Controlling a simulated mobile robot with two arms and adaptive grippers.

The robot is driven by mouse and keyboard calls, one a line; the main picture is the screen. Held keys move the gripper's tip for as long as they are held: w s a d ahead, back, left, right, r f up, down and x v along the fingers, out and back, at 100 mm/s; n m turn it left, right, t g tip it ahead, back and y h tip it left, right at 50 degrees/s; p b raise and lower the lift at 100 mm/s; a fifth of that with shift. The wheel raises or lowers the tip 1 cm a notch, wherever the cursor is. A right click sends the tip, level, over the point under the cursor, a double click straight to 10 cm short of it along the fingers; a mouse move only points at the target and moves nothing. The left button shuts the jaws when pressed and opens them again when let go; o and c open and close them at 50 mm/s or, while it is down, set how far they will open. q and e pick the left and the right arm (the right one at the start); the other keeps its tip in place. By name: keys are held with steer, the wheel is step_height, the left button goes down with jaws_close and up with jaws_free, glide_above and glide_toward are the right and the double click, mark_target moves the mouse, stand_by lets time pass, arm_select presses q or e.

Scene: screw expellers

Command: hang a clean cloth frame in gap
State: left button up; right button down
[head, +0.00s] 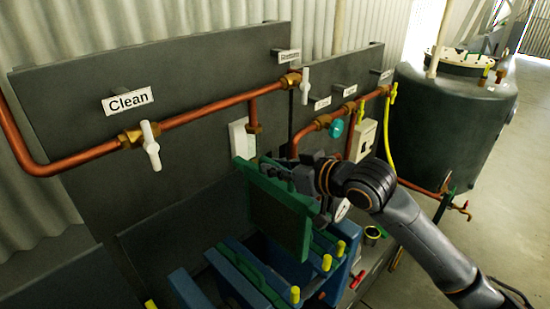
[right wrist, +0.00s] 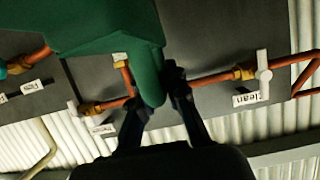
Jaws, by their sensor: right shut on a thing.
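A green cloth frame (head: 278,222) is in the grip of my right gripper (head: 305,178) in the head view. The frame hangs roughly upright above a row of blue and green press frames (head: 228,280). In the right wrist view the green frame (right wrist: 110,35) fills the upper left, with its edge between my right gripper's fingers (right wrist: 155,92). The frame's lower part overlaps the row, so I cannot tell whether it touches. A dark space shows in the row beside it; the gap's exact width is hidden. My left gripper is not in view.
A grey panel (head: 80,120) stands behind the row, with copper pipes (head: 215,107), white valve handles and a "Clean" sign (head: 128,101). Yellow knobs (head: 326,262) line the row's near side. A dark tank (head: 445,125) stands at right, with clear floor (head: 510,220) beyond it.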

mark_target(305, 254)
step_height(305, 254, down, 4)
steer(key=shift+w+a+f+b, duration=0.1)
steer(key=shift+f+b, duration=0.15)
steer(key=shift+b, duration=0.25)
step_height(305, 254, down, 8)
steer(key=b, duration=0.8)
steer(key=shift+f, duration=0.2)
arm_select(q)
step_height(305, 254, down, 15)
steer(key=b, duration=0.5)
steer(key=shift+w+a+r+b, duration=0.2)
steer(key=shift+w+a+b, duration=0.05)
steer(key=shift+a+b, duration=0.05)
arm_select(e)
steer(key=shift+f, duration=5.6)
steer(key=c, duration=1.3)
jaws_free()
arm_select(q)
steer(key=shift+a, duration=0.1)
arm_select(e)
steer(key=shift+f, duration=0.15)
steer(key=v, duration=1.2)
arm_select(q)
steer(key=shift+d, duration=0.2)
